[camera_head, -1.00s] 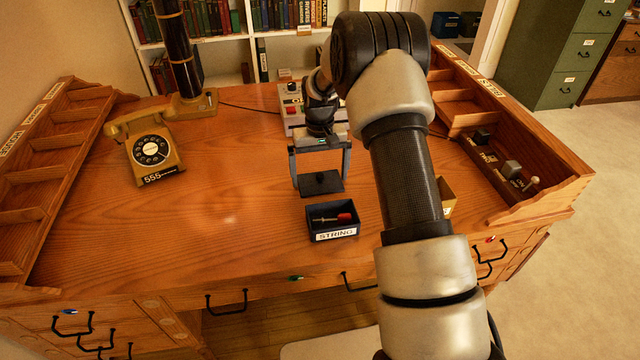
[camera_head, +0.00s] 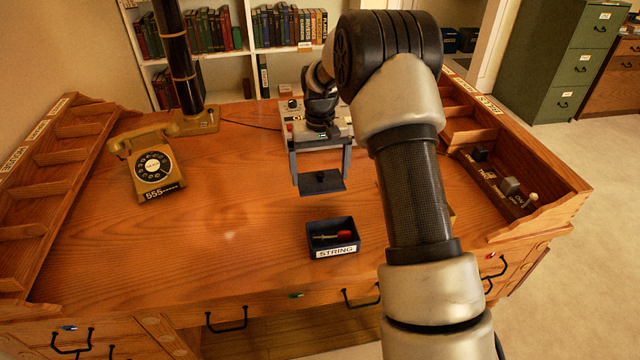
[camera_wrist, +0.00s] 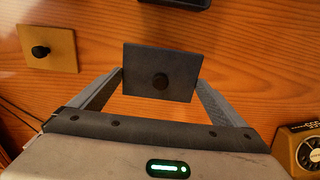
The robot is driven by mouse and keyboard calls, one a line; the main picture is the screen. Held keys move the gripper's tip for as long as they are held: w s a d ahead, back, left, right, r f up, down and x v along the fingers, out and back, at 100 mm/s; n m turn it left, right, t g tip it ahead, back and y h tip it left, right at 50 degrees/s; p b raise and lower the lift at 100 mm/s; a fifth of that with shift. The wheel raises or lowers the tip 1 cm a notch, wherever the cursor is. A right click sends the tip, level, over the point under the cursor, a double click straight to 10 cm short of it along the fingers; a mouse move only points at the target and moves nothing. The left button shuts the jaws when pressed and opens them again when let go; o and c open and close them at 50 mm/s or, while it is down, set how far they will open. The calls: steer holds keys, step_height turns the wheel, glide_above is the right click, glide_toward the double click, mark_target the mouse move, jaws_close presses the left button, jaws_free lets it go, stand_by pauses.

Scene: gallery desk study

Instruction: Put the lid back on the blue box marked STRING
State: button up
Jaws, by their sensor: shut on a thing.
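The open blue box marked STRING (camera_head: 333,252) stands upright near the desk's front edge, with a red-handled screwdriver (camera_head: 343,235) inside. Its edge shows at the top of the wrist view (camera_wrist: 178,3). My gripper (camera_head: 321,180) is shut on a dark square lid (camera_head: 311,188) with a round black knob, gripped by two opposite edges. The lid also shows between the fingers in the wrist view (camera_wrist: 137,60). It looks about level, behind the box in the head view and apart from it.
A yellow lid (camera_wrist: 62,60) with a black knob lies on the desk, to the left in the wrist view. A yellow telephone (camera_head: 154,170) stands at the left. A grey device (camera_head: 291,135) stands behind my gripper. Bare desk (camera_head: 235,215) lies left of the box.

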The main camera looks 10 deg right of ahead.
mark_target(322, 184)
steer(key=r, duration=0.1)
steer(key=s+r, duration=0.1)
steer(key=r, duration=0.1)
steer(key=shift+s+d+r, duration=0.1)
steer(key=shift+s+r, duration=0.25)
steer(key=s+r+p, duration=0.1)
steer(key=s, duration=1.2)
steer(key=f+b, duration=0.3)
steer(key=f, duration=0.1)
steer(key=shift+s+f+b, duration=0.2)
steer(key=shift+f+b, duration=0.1)
steer(key=shift+b, duration=0.05)
steer(key=shift+f+b, duration=0.5)
steer(key=shift+f, duration=0.4)
steer(key=shift+f, duration=0.15)
stand_by(0.6)
steer(key=o, duration=0.7)
steer(key=shift+c, duration=0.2)
